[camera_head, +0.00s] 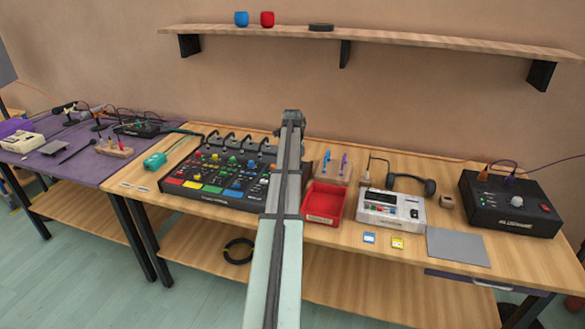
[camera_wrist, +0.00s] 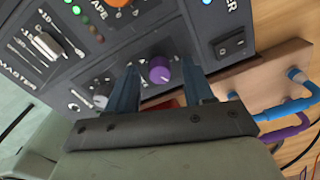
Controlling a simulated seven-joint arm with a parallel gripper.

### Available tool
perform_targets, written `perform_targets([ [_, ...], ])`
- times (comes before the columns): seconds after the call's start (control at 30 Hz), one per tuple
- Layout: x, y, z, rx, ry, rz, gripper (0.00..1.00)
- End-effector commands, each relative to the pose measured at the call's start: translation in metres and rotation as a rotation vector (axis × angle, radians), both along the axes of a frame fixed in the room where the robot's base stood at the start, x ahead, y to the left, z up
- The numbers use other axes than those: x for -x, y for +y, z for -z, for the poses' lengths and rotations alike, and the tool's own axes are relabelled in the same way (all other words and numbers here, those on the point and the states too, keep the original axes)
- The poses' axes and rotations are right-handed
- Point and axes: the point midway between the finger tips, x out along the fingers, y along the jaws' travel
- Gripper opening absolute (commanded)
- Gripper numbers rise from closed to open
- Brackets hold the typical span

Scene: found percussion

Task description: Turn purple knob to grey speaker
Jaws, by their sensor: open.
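The purple knob (camera_wrist: 160,70) is on the dark mixer panel in the wrist view, with a pale pointer cap on top. My gripper (camera_wrist: 161,80) is open, with one blue finger on each side of the knob. I cannot tell whether either finger touches it. In the head view, the black mixer (camera_head: 215,182) stands on the wooden table; my arm covers its right side, and I cannot make out the purple knob there. I cannot make out a grey speaker mark in either view.
A grey knob (camera_wrist: 101,99) is close to the left finger, and an orange knob (camera_wrist: 118,2) is farther up. A black power switch (camera_wrist: 236,43) is at the right. A wooden holder (camera_wrist: 270,75) with blue and purple cables is beside the panel. A red tray (camera_head: 324,203) stands right of my arm.

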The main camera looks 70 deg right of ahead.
Motion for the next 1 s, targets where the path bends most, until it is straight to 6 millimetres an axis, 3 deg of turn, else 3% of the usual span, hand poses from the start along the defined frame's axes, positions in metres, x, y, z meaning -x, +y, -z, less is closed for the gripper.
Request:
perform_targets([
  [0.07,0.0000,0.0000,-0.0001,0.000,0.000,0.000,0.49],
  [0.57,0.0000,-0.0001,-0.0003,0.000,0.000,0.000,0.01],
  [1.0,-0.0001,-0.0001,-0.0005,0.001,0.000,-0.076,0.00],
])
